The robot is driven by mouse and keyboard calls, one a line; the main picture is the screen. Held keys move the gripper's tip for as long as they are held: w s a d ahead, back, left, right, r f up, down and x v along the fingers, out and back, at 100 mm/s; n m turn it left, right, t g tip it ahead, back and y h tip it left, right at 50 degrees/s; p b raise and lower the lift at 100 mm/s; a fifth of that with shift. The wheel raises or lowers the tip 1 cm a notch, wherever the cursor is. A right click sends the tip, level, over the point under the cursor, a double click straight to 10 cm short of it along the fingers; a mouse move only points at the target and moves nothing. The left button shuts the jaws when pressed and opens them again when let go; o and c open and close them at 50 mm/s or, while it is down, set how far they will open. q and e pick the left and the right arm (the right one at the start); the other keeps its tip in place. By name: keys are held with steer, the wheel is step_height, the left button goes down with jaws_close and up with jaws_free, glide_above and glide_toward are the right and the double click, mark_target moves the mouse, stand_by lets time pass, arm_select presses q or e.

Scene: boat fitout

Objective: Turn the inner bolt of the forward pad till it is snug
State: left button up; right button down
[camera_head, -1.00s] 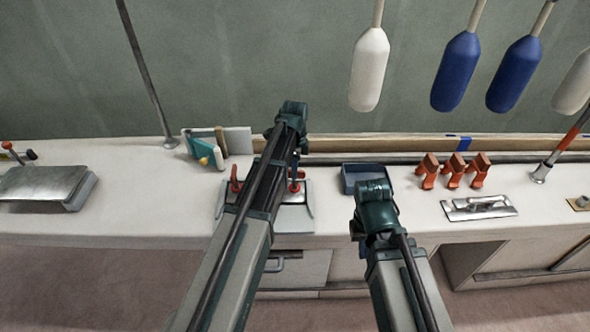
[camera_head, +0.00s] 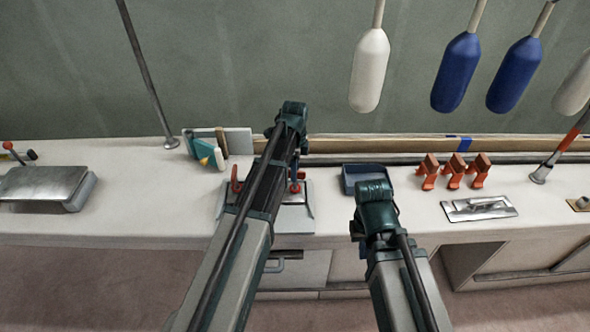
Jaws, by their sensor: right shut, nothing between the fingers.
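A grey metal plate (camera_head: 293,220) with red upright parts lies on the white counter, partly hidden behind my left arm. One red part (camera_head: 236,179) stands left of the arm and another (camera_head: 295,188) right of it. I cannot make out a pad or its inner bolt there. My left gripper (camera_head: 297,172) points down over the right red part; its fingers are too small and dark to tell whether they touch it or are open. My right gripper (camera_head: 373,212) is shut and empty in front of the blue tray, its fingertips mostly hidden by its wrist.
A blue tray (camera_head: 352,174) stands behind my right wrist. Several orange clamps (camera_head: 454,170) and a metal trowel (camera_head: 479,208) lie to the right. A metal box (camera_head: 40,186) is at far left. White and blue fenders (camera_head: 456,72) hang above the counter.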

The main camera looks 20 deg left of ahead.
arm_select(q)
steer(key=shift+r, duration=0.1)
step_height(320, 180, up, 14)
steer(key=p, duration=1.4)
steer(key=shift+f, duration=0.2)
steer(key=s+d+n, duration=0.6)
steer(key=s, duration=0.6)
steer(key=s+d+n+y, duration=0.1)
steer(key=s+d+n, duration=0.6)
steer(key=s, duration=0.4)
steer(key=shift+s, duration=0.4)
